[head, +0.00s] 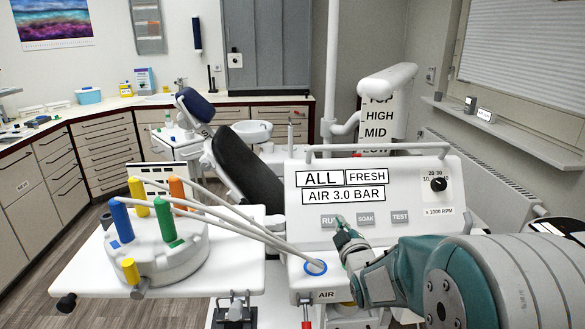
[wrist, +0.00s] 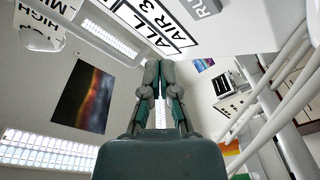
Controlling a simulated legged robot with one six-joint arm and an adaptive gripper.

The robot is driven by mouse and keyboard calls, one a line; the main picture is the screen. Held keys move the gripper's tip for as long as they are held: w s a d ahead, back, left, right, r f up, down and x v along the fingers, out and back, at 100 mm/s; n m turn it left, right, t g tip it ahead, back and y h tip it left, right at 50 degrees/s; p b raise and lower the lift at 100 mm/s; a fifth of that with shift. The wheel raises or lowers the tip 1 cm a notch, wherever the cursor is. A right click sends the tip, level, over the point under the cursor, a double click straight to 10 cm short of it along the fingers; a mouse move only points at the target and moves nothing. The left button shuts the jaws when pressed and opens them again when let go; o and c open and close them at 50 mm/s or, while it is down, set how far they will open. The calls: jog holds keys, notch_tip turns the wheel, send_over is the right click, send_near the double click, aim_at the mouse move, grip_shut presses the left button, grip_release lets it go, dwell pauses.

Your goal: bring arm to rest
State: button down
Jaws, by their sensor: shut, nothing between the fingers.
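My gripper (head: 343,222) is in front of the white control panel (head: 305,207), its tips close to the "RUN" button, which it partly covers. I cannot tell whether the tips touch the panel. In the wrist view my gripper (wrist: 159,72) points away from the camera with its two fingers together and nothing between them. My green and grey arm reaches in from the lower right of the head view. The panel's "SOAK" button (head: 366,219) and "TEST" button (head: 400,216) show to the right of the tips.
A round white holder (head: 150,262) with blue, yellow, green and orange handles stands on the tray (head: 80,285) at left. Pale hoses run from it to a blue-ringed port (head: 315,267) beside my gripper. A black dental chair (head: 243,165) stands behind. Counters line the back.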

jog(key=s+m+g+h, duration=0.2)
jog(key=s+m+g, duration=0.9)
jog(key=s, duration=2.2)
jog(key=shift+s+a+r+g, duration=0.25)
jog(key=shift+a+g, duration=0.15)
jog(key=shift+g, duration=0.4)
